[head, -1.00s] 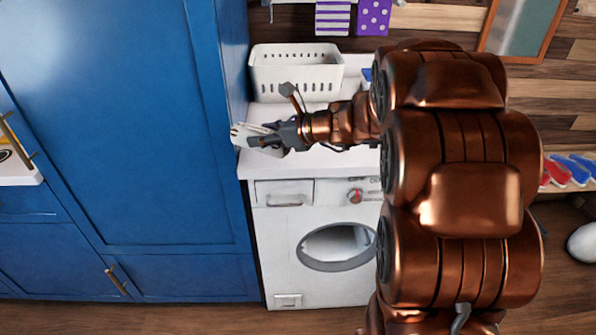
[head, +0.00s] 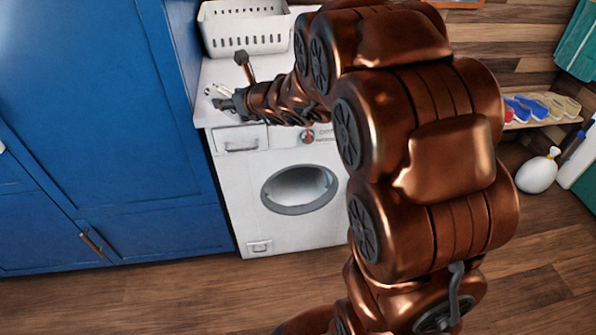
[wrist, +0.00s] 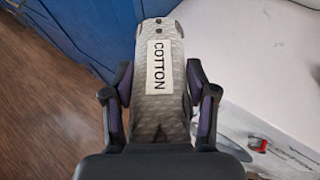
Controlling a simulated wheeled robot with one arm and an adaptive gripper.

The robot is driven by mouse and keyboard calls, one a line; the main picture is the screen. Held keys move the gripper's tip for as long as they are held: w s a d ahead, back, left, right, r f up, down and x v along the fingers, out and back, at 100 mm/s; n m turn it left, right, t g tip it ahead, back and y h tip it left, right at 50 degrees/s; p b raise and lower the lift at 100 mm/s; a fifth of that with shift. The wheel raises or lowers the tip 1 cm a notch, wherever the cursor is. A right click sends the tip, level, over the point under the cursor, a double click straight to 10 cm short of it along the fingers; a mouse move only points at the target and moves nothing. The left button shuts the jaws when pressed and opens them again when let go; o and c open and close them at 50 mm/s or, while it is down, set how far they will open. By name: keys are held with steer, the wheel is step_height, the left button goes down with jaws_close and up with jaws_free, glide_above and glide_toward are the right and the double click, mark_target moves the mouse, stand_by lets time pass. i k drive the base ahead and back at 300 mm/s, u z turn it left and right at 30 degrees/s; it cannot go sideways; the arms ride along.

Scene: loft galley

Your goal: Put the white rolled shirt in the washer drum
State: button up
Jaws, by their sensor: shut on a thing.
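The white rolled shirt (wrist: 163,103) is between the two fingers of my gripper (wrist: 160,82) in the wrist view. It carries a label reading COTTON. In the head view only a small pale part of the shirt (head: 216,91) shows beside my gripper (head: 226,103), near the left front edge of the washer top. The white washer (head: 230,172) stands below, with its round drum opening (head: 300,187) facing front and showing a pale, hollow inside. My arm covers part of the washer's right side.
A white slotted basket (head: 245,30) stands on the counter behind my gripper. A tall blue cabinet (head: 90,120) rises close on the left. Wooden floor (head: 180,290) lies clear in front of the washer. A white sack (head: 537,172) sits at the right.

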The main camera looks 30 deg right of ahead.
mark_target(294, 185)
steer(key=z, duration=2.75)
steer(key=k, duration=0.8)
steer(key=u, duration=2.3)
